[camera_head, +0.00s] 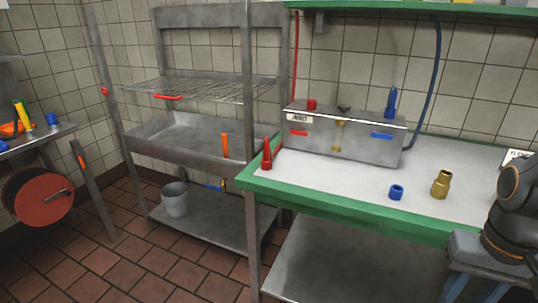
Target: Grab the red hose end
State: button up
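A thin red hose (295,55) hangs down the tiled wall at the back left of the green-edged table. A red tapered piece (267,154) stands upright at the table's left corner; it looks like a hose end, but I cannot see whether it joins the red hose. A grey metal box (345,140) on the table bears a short red fitting (311,104) on top and a red handle (298,133) in front. Part of my dark arm shows at the right edge. My gripper is not in view.
The green-edged table (315,203) also holds a blue ring (397,191) and a brass fitting (441,184). A blue tapered piece (391,102) stands on the box. A metal rack (180,128) with a bucket (174,199) is at left.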

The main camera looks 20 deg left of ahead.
aim_at(266, 146)
jog(key=u, duration=1.8)
jog(key=k, duration=1.3)
jog(key=u, duration=0.75)
jog(key=i, duration=1.1)
jog(key=z, duration=0.45)
jog(key=i, duration=0.95)
jog(key=z, duration=0.7)
